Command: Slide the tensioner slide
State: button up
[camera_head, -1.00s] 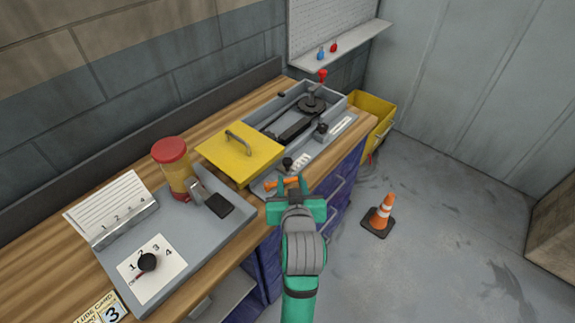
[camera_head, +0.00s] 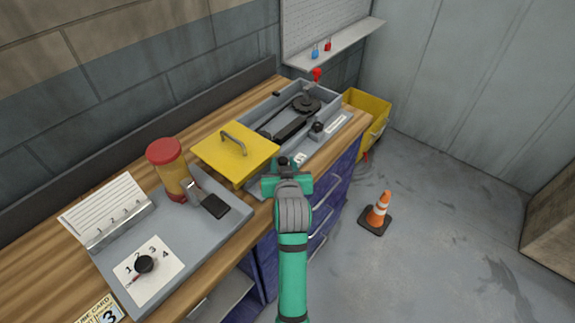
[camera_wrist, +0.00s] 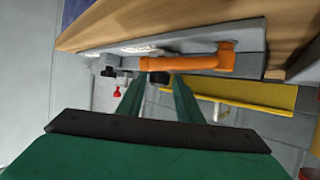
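A grey machine housing (camera_head: 338,108) on the bench holds a dark pulley (camera_head: 305,104) and a dark arm or belt. Along its front ledge stand a black knob (camera_head: 317,127) and a nearer black knob (camera_head: 283,161); I cannot tell which part is the tensioner slide. My gripper (camera_head: 287,170) is at the ledge's near end, just in front of the nearer knob. In the wrist view my gripper (camera_wrist: 159,82) has its fingers apart, with a black knob (camera_wrist: 158,77) showing between the tips; contact cannot be told. An orange handle (camera_wrist: 190,63) lies just beyond the fingertips.
A yellow cover (camera_head: 236,153) with a handle sits left of the housing. A yellow bin (camera_head: 368,115) and an orange cone (camera_head: 378,212) stand right of the bench, where floor is open.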

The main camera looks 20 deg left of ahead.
grip_shut()
jog(key=shift+w+d, duration=0.25)
jog(key=shift+w, duration=0.4)
jog(key=shift+w+d, duration=0.2)
jog(key=shift+w, duration=0.4)
grip_release()
jog(key=shift+d, duration=0.1)
